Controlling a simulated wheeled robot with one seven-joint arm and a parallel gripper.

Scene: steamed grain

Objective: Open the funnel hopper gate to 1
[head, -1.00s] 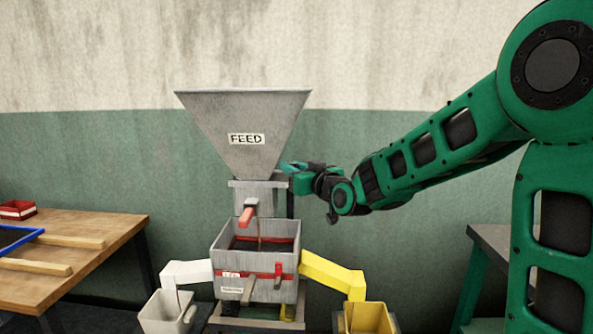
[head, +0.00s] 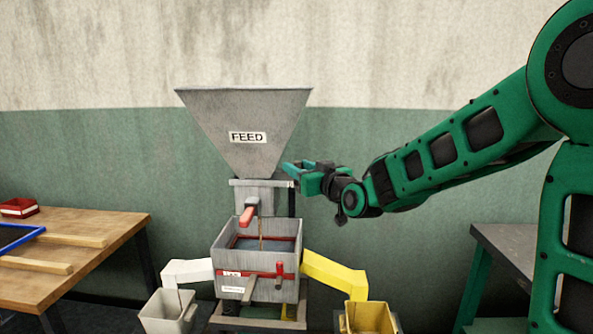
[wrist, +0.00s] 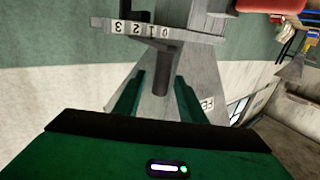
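The grey funnel hopper (head: 246,115), labelled FEED, stands above an open grey box (head: 232,262). In the wrist view, a plate marked 3, 2, 1, 0 (wrist: 140,28) crosses the top. A dark round handle (wrist: 163,72) shows just below it, near the 0 mark. My gripper (head: 293,174) is right of the hopper's neck. In the wrist view, my gripper (wrist: 159,78) has its fingers apart, one each side of the handle with gaps. The handle's end appears between or beyond the fingertips; depth is unclear. A red part (head: 249,212) juts from the neck's front.
A thin brown strand hangs from the neck into the box. A white chute (head: 187,272) leads to a white bin (head: 165,318), and a yellow chute (head: 335,274) to a yellow bin (head: 366,318). Wooden table (head: 110,228) at left; grey table (head: 510,252) at right.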

